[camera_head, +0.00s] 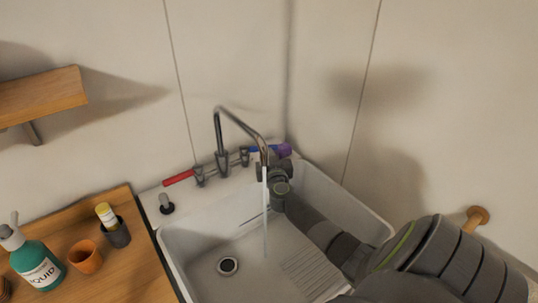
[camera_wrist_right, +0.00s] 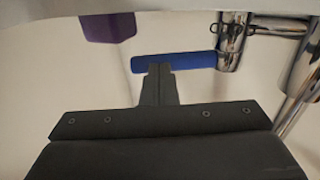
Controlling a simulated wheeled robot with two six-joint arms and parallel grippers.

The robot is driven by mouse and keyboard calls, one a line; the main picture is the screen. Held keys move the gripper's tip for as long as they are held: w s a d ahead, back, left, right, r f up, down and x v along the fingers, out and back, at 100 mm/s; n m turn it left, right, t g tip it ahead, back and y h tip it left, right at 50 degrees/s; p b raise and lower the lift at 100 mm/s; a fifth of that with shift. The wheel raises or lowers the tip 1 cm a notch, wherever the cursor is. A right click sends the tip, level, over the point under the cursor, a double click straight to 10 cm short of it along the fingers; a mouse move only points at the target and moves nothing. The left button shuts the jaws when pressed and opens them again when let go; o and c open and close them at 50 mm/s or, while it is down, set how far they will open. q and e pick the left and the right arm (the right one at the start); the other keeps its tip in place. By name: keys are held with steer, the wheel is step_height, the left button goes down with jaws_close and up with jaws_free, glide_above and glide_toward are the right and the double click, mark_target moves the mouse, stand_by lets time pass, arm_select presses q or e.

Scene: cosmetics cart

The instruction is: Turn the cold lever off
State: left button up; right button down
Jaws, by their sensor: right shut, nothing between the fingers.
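The blue cold lever (camera_head: 254,149) is on the right side of the chrome faucet (camera_head: 222,160), partly hidden in the head view. In the right wrist view the blue lever (camera_wrist_right: 190,63) extends sideways to the left from its chrome valve (camera_wrist_right: 232,40). My right gripper (camera_head: 270,169) is at the back of the sink by this lever. In the wrist view its fingertips (camera_wrist_right: 160,69) are shut and empty, overlapping the lever's outer half; I cannot tell whether they touch. The red lever (camera_head: 179,177) points left. Water (camera_head: 265,210) runs from the spout. My left gripper is not in view.
A purple object (camera_head: 283,150) is behind my right gripper and also shows in the wrist view (camera_wrist_right: 107,27). The white sink (camera_head: 180,238) is empty apart from the running water. A wooden counter (camera_head: 120,208) on the left holds a soap bottle (camera_head: 38,264) and cups.

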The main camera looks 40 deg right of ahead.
mark_target(273, 148)
steer(key=shift+w+d+n+t+y, duration=0.2)
steer(key=shift+d+n+t+y, duration=0.25)
steer(key=shift+y, duration=0.25)
steer(key=shift+w+d+n+t+y+b, duration=0.25)
steer(key=shift+d+n+t+y, duration=0.1)
steer(key=shift+n+y, duration=0.3)
steer(key=shift+w+d+n+t+y+b, duration=0.1)
steer(key=shift+w+d+n+t+y, duration=0.25)
steer(key=shift+y, duration=0.4)
steer(key=shift+w+d, duration=0.4)
steer(key=shift+w, duration=0.3)
steer(key=shift+d+r, duration=0.1)
steer(key=shift+r, duration=0.05)
